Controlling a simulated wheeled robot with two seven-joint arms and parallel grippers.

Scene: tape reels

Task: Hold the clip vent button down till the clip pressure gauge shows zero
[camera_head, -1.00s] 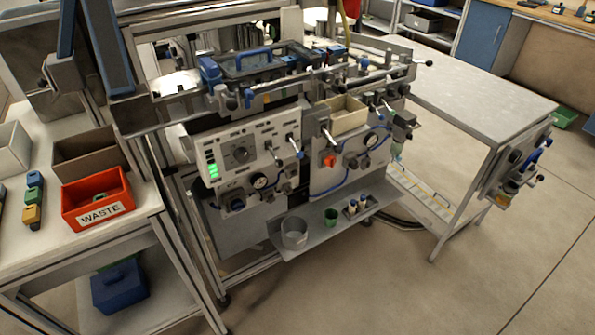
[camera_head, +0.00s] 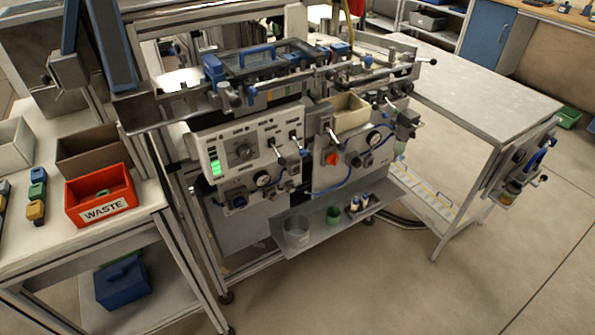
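The machine's front carries two small round dials that look like gauges. One gauge (camera_head: 263,179) is on the left panel, the other gauge (camera_head: 373,138) on the right panel. Their needles are too small to read, and I cannot tell which is the clip pressure gauge. A red-orange knob or button (camera_head: 331,158) is on the right panel. A dark blue knob or button (camera_head: 240,201) is low on the left panel. I cannot make out which control is the clip vent button. Neither of my grippers is in view, and nothing is seen touching the panels.
A white control panel (camera_head: 245,150) has a lit green display (camera_head: 216,167). A red WASTE bin (camera_head: 101,212) stands on the left bench. Levers project from the machine's front.

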